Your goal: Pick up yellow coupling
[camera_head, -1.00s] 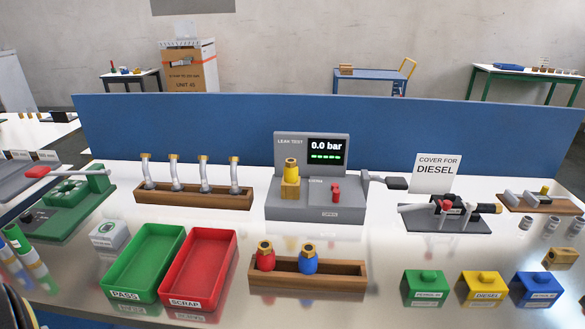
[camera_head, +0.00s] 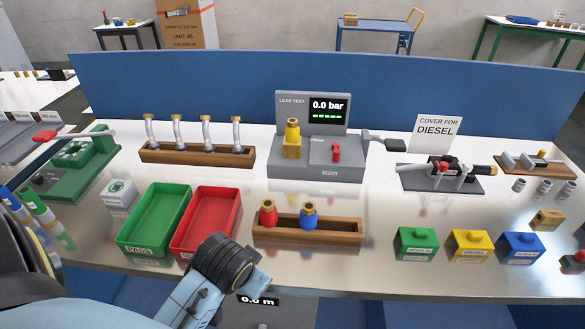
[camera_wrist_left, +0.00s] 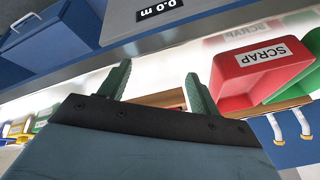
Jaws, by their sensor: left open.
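The yellow coupling (camera_head: 292,132) stands upright on the yellow block of the grey leak test unit (camera_head: 318,165), left of its red knob. My left arm comes in from the lower left in the head view, and its dark wrist is low in front of the red tray. In the left wrist view my left gripper (camera_wrist_left: 158,70) is open, with its two green fingers apart and nothing between them. It is well short of the yellow coupling, which I cannot make out in that view. My right gripper is not in view.
A wooden rack (camera_head: 335,232) with red (camera_head: 269,213) and blue (camera_head: 309,216) couplings lies in front of the leak test unit. The green tray (camera_head: 154,220) and red scrap tray (camera_head: 204,222) are to its left. Colored covers stand right. A blue panel (camera_head: 200,85) closes the back.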

